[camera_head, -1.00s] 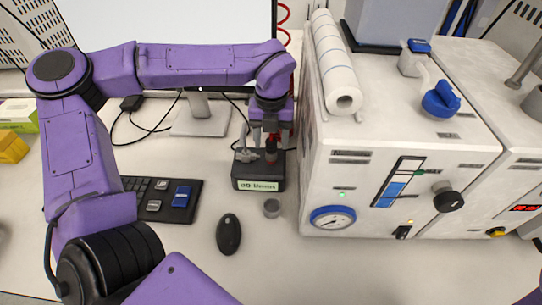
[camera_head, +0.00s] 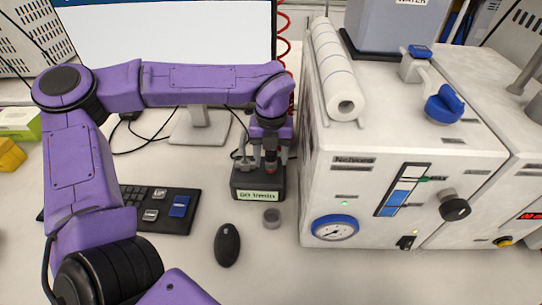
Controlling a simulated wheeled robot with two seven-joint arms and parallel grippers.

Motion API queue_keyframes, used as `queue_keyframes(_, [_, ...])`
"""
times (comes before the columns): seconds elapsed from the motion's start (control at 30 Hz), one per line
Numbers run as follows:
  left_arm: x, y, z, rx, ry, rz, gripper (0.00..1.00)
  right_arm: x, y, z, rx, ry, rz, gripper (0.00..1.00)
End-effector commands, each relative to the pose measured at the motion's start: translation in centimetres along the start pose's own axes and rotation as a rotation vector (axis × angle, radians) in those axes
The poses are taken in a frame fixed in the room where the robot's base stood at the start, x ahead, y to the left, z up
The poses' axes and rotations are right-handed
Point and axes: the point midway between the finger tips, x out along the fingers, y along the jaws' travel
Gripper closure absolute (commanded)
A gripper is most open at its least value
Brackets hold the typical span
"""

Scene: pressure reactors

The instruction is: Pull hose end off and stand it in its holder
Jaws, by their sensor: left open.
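The holder is a dark block (camera_head: 257,183) with a pale green label on its front. It stands on the bench left of the white reactor cabinet. A dark hose end with a reddish lower part (camera_head: 270,160) stands upright at the holder, directly below my left gripper (camera_head: 270,148). My left gripper points down over the holder, with its fingers around or close beside the hose end's top. It is open. The arm and the small size hide exact contact. A grey metal piece (camera_head: 245,160) stands at the holder's left side. My right gripper is not in view.
The white cabinet (camera_head: 400,170) with gauge, knob and blue valve handle (camera_head: 443,104) stands close on the right. A paper roll (camera_head: 338,75) lies on top. A monitor (camera_head: 165,45) stands behind.

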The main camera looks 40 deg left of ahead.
Motion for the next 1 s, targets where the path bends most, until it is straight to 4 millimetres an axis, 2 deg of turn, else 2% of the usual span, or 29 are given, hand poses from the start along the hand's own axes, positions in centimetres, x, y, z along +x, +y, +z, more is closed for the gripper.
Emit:
queue_keyframes(0.7, [0.04,-0.01,0.0,0.0,0.0,0.0,0.43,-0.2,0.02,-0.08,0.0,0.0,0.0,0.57])
queue_keyframes(0.73, [0.04,-0.01,0.0,0.001,0.0,0.0,0.46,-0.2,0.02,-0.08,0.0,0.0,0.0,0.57])
queue_keyframes(0.9, [0.04,-0.01,0.0,0.001,0.0,0.0,1.0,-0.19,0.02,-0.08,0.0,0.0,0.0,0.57])
queue_keyframes(1.0, [0.01,-0.02,0.0,0.001,0.0,0.0,1.0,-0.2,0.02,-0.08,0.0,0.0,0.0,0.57])
